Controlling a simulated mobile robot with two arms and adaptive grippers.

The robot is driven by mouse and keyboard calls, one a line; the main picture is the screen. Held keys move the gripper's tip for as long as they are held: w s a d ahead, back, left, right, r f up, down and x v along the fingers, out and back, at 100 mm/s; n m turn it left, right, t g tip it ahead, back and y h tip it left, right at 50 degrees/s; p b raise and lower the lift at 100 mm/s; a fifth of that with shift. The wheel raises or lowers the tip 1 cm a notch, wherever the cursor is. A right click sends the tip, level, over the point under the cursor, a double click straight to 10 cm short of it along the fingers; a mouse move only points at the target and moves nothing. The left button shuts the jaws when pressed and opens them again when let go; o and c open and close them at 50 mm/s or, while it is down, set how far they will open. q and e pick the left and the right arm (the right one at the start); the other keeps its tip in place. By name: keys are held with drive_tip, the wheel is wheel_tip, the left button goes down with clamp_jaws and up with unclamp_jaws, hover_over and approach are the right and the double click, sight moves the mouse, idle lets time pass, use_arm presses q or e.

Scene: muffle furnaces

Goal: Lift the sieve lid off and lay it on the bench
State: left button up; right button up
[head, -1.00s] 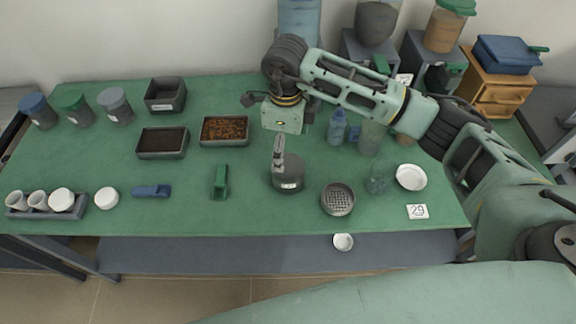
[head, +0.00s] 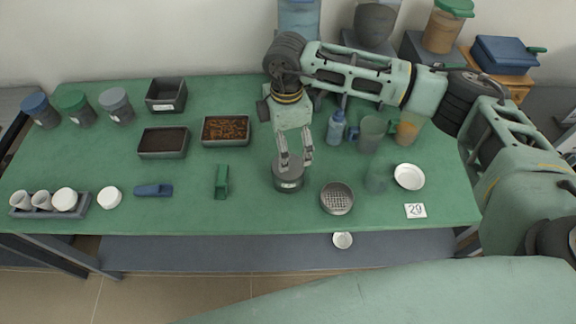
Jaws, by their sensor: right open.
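A dark grey round lidded container (head: 289,180), which looks like the sieve with its lid on, stands on the green bench (head: 120,215) near the middle front. It bears a small white label on its front. My right gripper (head: 295,163) points down over its top, with its two fingers apart above the lid. The fingers hide part of the lid, and I cannot tell if they touch it. An open sieve (head: 337,198) with a mesh floor sits just right of the container. My left gripper does not show.
A green scoop-like tool (head: 221,182) lies to the left and a white dish (head: 409,177) to the right. Trays (head: 163,143) and bottles stand behind. Bench between the green tool and container is clear.

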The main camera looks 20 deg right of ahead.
drive_tip(key=shift+m, duration=0.5)
drive_tip(key=shift+f, duration=0.15)
drive_tip(key=f+p, duration=0.1)
drive_tip(key=f, duration=0.1)
drive_tip(key=f+p, duration=0.1)
drive_tip(key=f, duration=0.1)
drive_tip(key=f+p, duration=0.1)
drive_tip(key=f, duration=0.2)
drive_tip(key=shift+s+d, duration=0.2)
drive_tip(key=shift+s, duration=0.05)
drive_tip(key=shift+f, duration=0.25)
drive_tip(key=c, duration=1.3)
